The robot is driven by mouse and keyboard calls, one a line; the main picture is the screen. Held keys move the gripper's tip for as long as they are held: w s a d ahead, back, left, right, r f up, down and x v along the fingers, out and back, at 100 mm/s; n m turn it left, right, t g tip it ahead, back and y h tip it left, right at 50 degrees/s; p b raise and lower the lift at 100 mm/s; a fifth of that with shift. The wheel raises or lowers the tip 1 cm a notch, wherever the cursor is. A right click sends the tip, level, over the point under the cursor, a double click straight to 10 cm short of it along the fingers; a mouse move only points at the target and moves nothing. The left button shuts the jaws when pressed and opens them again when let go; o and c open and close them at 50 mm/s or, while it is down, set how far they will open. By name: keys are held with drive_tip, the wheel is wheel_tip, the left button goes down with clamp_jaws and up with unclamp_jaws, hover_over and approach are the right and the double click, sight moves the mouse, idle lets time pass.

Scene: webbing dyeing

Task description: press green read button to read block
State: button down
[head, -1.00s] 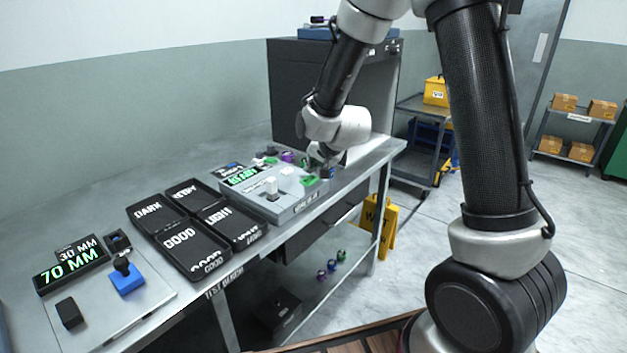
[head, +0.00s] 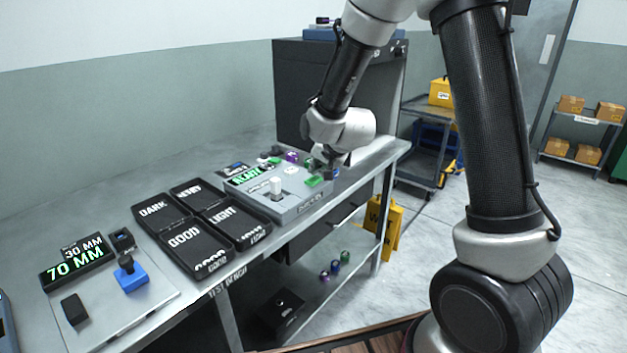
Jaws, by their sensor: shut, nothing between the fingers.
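A grey reader box (head: 292,205) stands on the bench with a lit green display (head: 247,174) along its back left edge. A flat green button (head: 314,181) lies on its top near the right end. A small white upright block (head: 276,187) stands on the box's front left part, and a pale round spot (head: 290,170) is behind it. My gripper (head: 330,173) is shut and empty, pointing down just right of the green button. Its tips are small and dark here, so I cannot tell whether they touch the box or button.
Several small coloured pieces (head: 291,157) sit behind the box. Four-labelled black trays (head: 203,226) are left of it, then a gauge plate with a 70 MM display (head: 75,266). A dark cabinet (head: 300,88) stands behind. A yellow floor sign (head: 384,228) is beside the bench.

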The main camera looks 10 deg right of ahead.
sight(318, 178)
drive_tip(key=shift+f, duration=0.2)
idle(0.4)
drive_tip(key=shift+f, duration=0.25)
drive_tip(key=shift+f, duration=0.45)
idle(0.6)
idle(0.4)
drive_tip(key=shift+r, duration=0.9)
wheel_tip(318, 178, up, 2)
drive_tip(key=shift+r, duration=0.1)
drive_tip(key=shift+d+r, duration=0.25)
drive_tip(key=shift+r, duration=0.55)
drive_tip(key=shift+a+r, duration=0.25)
drive_tip(key=shift+r, duration=0.35)
